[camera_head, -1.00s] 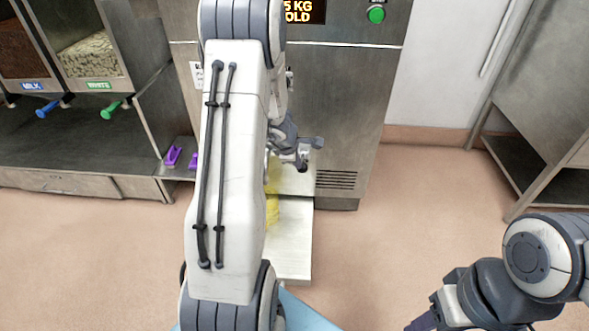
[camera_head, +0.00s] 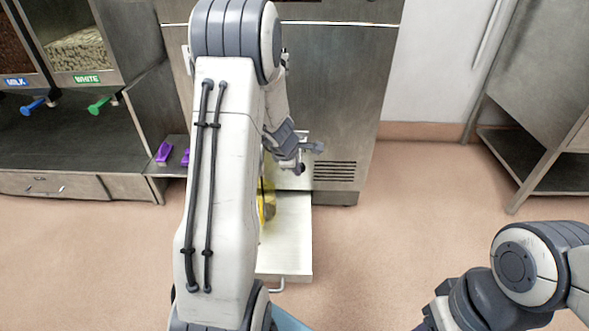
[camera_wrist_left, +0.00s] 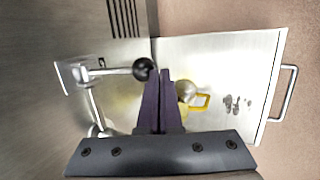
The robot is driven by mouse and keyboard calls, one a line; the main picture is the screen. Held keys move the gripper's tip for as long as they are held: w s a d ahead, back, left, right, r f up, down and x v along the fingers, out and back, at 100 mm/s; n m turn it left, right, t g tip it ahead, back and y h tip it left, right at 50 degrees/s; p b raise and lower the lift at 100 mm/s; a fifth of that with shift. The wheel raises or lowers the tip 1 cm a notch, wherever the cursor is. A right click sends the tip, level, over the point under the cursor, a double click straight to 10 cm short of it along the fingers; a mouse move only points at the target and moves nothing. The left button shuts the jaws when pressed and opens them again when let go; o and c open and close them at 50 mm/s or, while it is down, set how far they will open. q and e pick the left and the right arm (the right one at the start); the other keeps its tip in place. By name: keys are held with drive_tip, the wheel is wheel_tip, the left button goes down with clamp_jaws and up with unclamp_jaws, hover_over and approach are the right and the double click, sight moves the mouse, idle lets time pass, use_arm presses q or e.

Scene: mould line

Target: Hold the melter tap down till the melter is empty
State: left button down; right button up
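The melter (camera_head: 340,90) is a steel cabinet behind my left arm. Its tap shows in the left wrist view as a metal lever with a black ball knob (camera_wrist_left: 143,69). My left gripper (camera_wrist_left: 163,73) has its two purple fingers together, with nothing seen between them. Its tips lie just right of the knob; I cannot tell whether they touch it. A yellow-handled vessel (camera_wrist_left: 203,101) stands below, partly hidden by the fingers, and its yellow side (camera_head: 267,203) shows in the head view. The melter's contents and any flow are not visible. My right gripper's fingers are outside the picture.
A steel tray (camera_head: 292,230) with a front handle juts from the melter's base; dark specks (camera_wrist_left: 236,103) mark it. Dispensers with blue (camera_head: 33,106) and green (camera_head: 98,105) handles stand left. Purple clips (camera_head: 163,153) lie on a ledge. A steel stand is right; open floor lies between.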

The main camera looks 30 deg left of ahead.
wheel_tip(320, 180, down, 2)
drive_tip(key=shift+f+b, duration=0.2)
drive_tip(key=shift+b, duration=0.6)
idle(7.1)
